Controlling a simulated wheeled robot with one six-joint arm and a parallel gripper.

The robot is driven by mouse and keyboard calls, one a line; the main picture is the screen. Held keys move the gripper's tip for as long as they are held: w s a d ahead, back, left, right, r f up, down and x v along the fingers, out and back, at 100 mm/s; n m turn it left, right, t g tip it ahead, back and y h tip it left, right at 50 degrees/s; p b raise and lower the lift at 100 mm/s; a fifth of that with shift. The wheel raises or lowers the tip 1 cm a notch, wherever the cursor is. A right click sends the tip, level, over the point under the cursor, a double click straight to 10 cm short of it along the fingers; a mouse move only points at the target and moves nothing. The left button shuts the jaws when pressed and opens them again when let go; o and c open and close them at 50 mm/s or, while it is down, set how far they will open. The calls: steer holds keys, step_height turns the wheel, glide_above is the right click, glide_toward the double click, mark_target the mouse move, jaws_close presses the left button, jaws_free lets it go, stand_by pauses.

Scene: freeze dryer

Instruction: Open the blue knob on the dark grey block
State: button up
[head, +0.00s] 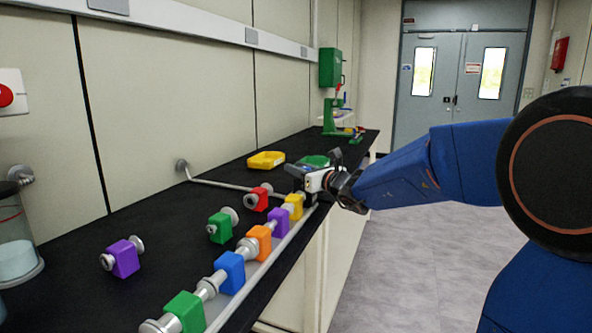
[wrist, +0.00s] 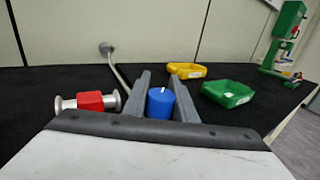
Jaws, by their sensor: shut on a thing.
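The blue knob (wrist: 160,102) shows in the wrist view between the two grey fingers of my gripper (wrist: 160,79). It is a short upright cylinder with a small white mark on its top. My gripper is shut on it, with one finger on each side. In the head view my gripper (head: 297,171) is at the far end of the row of coloured blocks, past the yellow block (head: 293,206). The knob cannot be made out there. The dark grey block is hidden behind my gripper in both views.
A purple block (head: 279,222), an orange block (head: 260,243), a blue block (head: 230,272) and a green block (head: 186,311) line the bench's front edge. A red piece (wrist: 90,101) lies left of my gripper. A yellow bin (wrist: 186,70) and green bin (wrist: 228,93) stand beyond.

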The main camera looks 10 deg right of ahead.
steer(key=shift+d+m+t+h, duration=0.2)
steer(key=shift+m+t+h, duration=0.2)
steer(key=shift+m+h, duration=0.45)
steer(key=shift+w+d+m+h, duration=0.1)
steer(key=shift+d+m+h, duration=0.15)
steer(key=shift+h, duration=0.5)
steer(key=o, duration=1)
steer(key=shift+o, duration=0.2)
steer(key=v, duration=1.7)
steer(key=shift+f, duration=0.15)
